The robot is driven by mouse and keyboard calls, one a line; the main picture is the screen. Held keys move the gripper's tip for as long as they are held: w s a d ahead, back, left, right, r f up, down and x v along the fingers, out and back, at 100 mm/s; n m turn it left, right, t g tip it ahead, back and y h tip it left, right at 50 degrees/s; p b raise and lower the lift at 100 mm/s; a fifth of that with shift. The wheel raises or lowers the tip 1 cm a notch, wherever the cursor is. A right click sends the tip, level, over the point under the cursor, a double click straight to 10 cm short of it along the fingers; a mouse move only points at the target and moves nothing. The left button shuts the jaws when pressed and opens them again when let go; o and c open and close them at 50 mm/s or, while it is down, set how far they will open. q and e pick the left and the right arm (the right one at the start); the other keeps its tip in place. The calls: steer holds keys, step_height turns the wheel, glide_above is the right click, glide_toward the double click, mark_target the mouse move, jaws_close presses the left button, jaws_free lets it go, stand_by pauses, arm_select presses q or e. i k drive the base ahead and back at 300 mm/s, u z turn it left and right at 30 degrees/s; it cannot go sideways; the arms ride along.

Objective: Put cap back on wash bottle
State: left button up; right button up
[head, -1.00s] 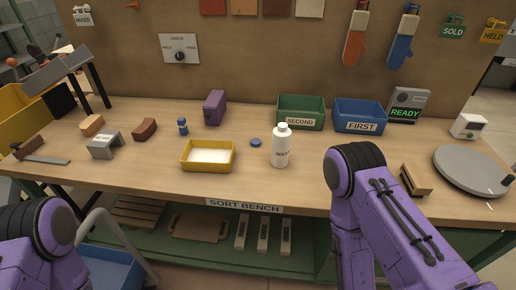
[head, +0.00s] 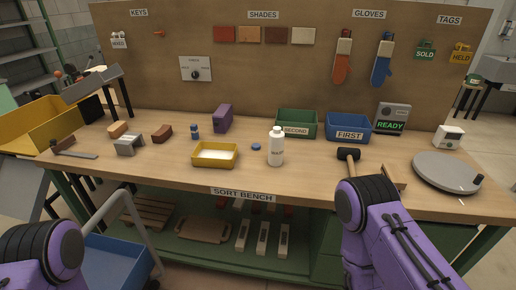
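The white wash bottle (head: 276,150) stands upright on the bench, right of the middle, with its label turned partly away. Its narrow white top shows no blue cap on it. My two purple arms come in low at the left and right of the head view. Both grippers are out of view.
A yellow tray (head: 194,162) with white contents sits left of the bottle. Green (head: 297,131) and blue (head: 348,135) bins stand behind it. A black-headed mallet (head: 347,166) and a grey round plate (head: 446,172) lie to the right. The bench front between tray and mallet is mostly clear.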

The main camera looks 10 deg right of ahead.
mark_target(276, 137)
steer(key=z, duration=0.85)
steer(key=i, duration=0.5)
